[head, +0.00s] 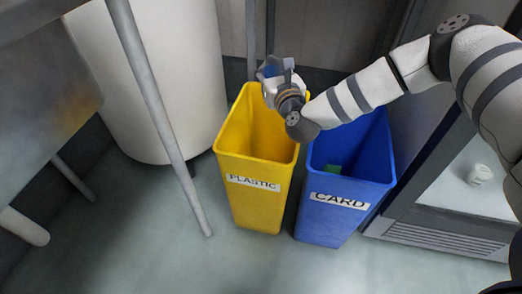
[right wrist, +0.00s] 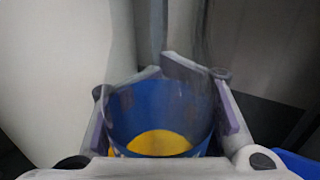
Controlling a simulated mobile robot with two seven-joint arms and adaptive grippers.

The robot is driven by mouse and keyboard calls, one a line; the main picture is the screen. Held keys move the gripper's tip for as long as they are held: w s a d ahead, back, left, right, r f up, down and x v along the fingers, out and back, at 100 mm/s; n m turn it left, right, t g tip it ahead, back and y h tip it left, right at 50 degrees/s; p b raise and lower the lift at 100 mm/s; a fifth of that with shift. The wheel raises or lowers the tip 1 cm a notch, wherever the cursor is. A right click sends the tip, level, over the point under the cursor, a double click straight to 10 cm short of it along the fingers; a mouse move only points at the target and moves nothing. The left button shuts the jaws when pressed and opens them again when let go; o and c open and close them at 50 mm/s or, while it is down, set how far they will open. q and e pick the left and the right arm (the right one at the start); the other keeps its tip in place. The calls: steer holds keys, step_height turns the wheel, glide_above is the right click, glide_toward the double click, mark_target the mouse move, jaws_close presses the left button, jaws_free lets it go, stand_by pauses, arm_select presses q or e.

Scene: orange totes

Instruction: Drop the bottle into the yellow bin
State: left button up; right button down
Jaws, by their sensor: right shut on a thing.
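The yellow bin (head: 256,185), labelled PLASTIC, stands on the floor near the middle of the head view, its top open. My right arm reaches in from the right, and my right gripper (head: 273,72) is over the back part of the yellow bin's opening. It is shut on the bottle, of which only a small blue part (head: 269,71) shows in the head view. In the right wrist view the bottle (right wrist: 158,118) looks clear with a blue band, between the fingers of my right gripper (right wrist: 165,85). A yellow patch shows inside or through it; I cannot tell which.
A blue bin (head: 345,195), labelled CARD, stands just right of the yellow bin, with something green inside. A large white cylinder (head: 150,80) and a grey metal leg (head: 160,105) are on the left. A glass-fronted cabinet (head: 450,215) is on the right.

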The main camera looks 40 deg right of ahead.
step_height(320, 180, down, 5)
steer(key=b, duration=0.2)
steer(key=shift+s+f+b, duration=0.1)
steer(key=shift+f+b, duration=0.1)
steer(key=shift+b, duration=0.15)
steer(key=c, duration=0.9)
jaws_free()
steer(key=shift+o, duration=0.2)
steer(key=v, duration=1.2)
